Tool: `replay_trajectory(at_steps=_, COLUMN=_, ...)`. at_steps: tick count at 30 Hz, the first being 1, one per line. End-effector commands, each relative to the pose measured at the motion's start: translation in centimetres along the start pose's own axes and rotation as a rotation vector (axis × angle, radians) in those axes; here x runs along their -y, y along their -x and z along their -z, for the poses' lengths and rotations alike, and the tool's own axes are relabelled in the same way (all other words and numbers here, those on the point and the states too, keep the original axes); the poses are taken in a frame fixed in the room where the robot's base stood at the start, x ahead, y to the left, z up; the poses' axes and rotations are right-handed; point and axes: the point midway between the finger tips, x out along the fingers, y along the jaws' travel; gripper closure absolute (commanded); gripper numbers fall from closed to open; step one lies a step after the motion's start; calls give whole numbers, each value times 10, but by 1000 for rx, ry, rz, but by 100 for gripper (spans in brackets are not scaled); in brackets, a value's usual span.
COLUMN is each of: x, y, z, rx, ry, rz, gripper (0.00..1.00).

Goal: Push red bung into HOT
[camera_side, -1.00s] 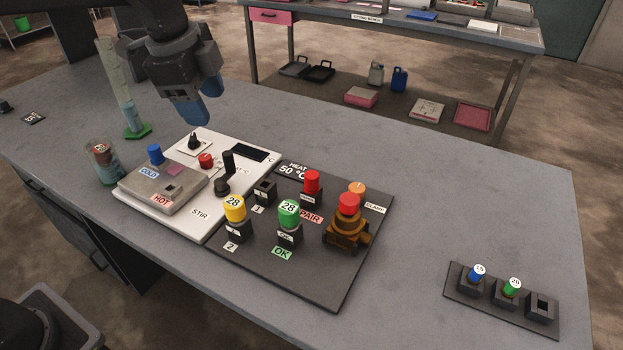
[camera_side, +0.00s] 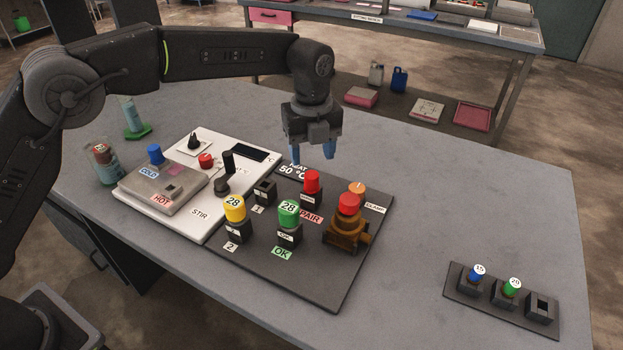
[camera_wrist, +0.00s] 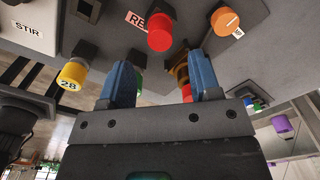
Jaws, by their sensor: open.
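One red-topped bung (camera_side: 312,181) stands upright in a black holder by the REPAIR label; it also shows in the wrist view (camera_wrist: 160,33). Another red cap (camera_side: 349,203) sits on the brown clamp (camera_side: 345,234). I cannot tell which is the task's red bung. The HOT label (camera_side: 162,199) is on the front of a grey block (camera_side: 135,187), with a dark square opening above it. A blue bung (camera_side: 155,153) stands at COLD. My gripper (camera_side: 312,153) is open and empty, above and behind the REPAIR bung; its blue fingers show in the wrist view (camera_wrist: 162,75).
A yellow cap (camera_side: 234,208) and a green cap (camera_side: 289,212), both marked 28, stand in front. An orange cap (camera_side: 357,187) is by the clamp. A black crank (camera_side: 225,175) rises from the white stir plate (camera_side: 205,228). A rack (camera_side: 482,300) is at right.

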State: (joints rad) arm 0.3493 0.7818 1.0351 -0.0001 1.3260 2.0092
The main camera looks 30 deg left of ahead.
Motion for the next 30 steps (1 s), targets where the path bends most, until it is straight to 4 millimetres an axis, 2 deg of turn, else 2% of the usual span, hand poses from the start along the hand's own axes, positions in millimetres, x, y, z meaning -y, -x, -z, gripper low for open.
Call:
replay_trajectory(at_steps=9, x=0, y=-43, z=0, rx=-1, ry=2, rz=-1, gripper=43)
replay_trajectory(at_steps=15, x=0, y=-62, z=0, rx=0, ry=3, rz=0, gripper=43)
replay_trajectory(at_steps=21, x=0, y=-71, z=0, rx=0, ry=3, rz=1, gripper=43)
replay_trajectory(at_steps=30, x=0, y=-72, z=0, rx=1, ry=3, rz=1, gripper=43)
